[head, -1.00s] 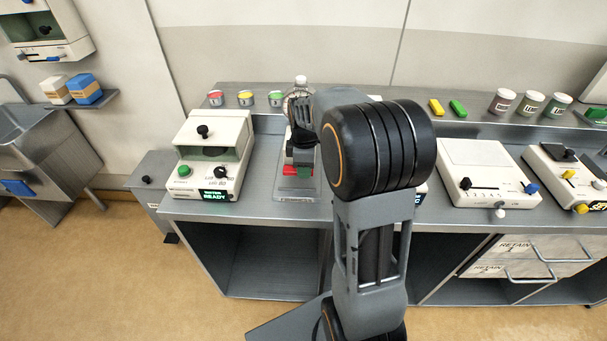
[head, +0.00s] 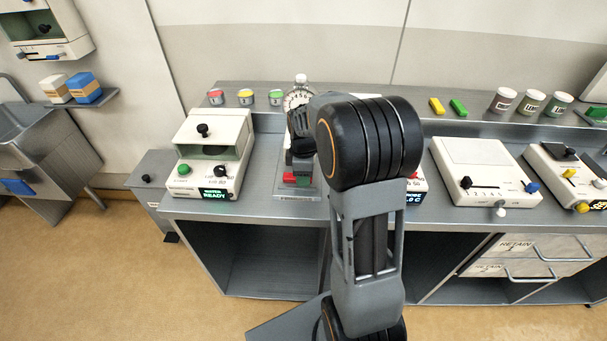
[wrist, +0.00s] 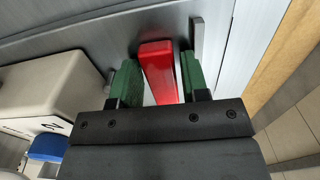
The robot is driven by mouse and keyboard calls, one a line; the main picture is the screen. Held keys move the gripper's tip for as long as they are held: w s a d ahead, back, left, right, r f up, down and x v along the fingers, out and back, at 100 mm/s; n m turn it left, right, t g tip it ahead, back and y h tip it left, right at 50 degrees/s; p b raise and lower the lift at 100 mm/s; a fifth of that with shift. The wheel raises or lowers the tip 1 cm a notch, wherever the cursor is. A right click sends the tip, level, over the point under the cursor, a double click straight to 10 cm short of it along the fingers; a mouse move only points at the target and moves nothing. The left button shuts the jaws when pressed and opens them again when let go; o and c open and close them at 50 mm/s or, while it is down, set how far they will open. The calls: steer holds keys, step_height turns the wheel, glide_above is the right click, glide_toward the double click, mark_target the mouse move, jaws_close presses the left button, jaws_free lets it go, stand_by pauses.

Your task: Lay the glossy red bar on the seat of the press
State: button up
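My gripper (wrist: 160,78) has green finger pads and points down at the bench. It is open, with the glossy red bar (wrist: 158,68) between the pads. A gap shows between the bar and the left pad; the right pad is very close to the bar. A round dial (head: 297,99) stands behind my gripper and is partly hidden. I cannot tell for certain which device is the press or where its seat is.
A beige machine with a READY display (head: 209,160) stands left of my gripper. Another beige machine (head: 480,165) stands at the right, and one is mostly behind my arm. Small cans (head: 246,97) and yellow and green bars (head: 447,106) lie on the rear ledge.

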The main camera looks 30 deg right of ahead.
steer(key=shift+r, duration=0.1)
step_height(320, 180, up, 12)
steer(key=s+a+f+m+t, duration=0.1)
steer(key=s+a+m+t, duration=0.1)
steer(key=s+a+m, duration=0.3)
steer(key=s+a+f+m+t, duration=0.1)
steer(key=s+a+f+m, duration=0.1)
steer(key=s+a+m, duration=0.2)
steer(key=shift+s+a+m+t, duration=0.4)
steer(key=shift+s+m, duration=1.1)
steer(key=shift+s, duration=2.1)
steer(key=shift+d+r, duration=0.1)
